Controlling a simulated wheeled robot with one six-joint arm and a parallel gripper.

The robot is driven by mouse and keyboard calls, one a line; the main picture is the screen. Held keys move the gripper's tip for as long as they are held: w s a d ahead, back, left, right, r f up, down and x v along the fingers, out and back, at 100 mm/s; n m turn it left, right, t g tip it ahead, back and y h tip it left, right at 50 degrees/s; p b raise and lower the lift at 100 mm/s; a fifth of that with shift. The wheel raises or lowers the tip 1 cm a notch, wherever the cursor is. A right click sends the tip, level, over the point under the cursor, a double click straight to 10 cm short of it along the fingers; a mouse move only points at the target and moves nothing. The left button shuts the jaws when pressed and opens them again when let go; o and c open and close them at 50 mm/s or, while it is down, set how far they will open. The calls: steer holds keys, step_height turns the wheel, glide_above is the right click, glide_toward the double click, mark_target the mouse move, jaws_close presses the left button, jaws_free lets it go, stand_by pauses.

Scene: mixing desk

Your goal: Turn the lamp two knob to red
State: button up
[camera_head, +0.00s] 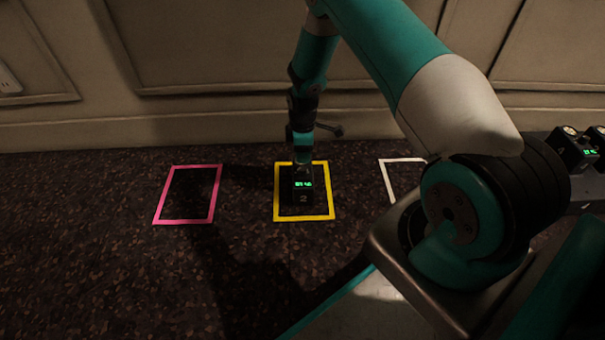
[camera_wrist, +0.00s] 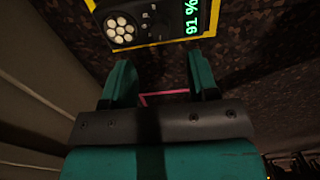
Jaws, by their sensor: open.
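Lamp two, a small black box (camera_head: 303,198) marked "2" with a green readout, stands inside the yellow frame on the carpet. In the wrist view the same dark unit (camera_wrist: 150,35) shows a round cluster of pale lamp cells at its left and green characters at its right. Its knob is hard to make out in the dark. My gripper (camera_head: 302,160) points down close over the lamp and hides part of its top. In the wrist view the teal fingers (camera_wrist: 161,75) are apart with nothing between them, just short of the unit's edge.
A pink frame (camera_head: 160,195) on the carpet to the left is empty. A white frame (camera_head: 402,160) to the right is partly hidden by my arm. Other dark units with green readouts (camera_head: 588,152) stand at the far right. A panelled wall (camera_head: 200,120) closes the back.

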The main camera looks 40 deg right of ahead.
mark_target(303, 168)
step_height(303, 168, down, 8)
steer(key=b, duration=0.3)
steer(key=shift+r, duration=0.15)
steer(key=c, duration=0.9)
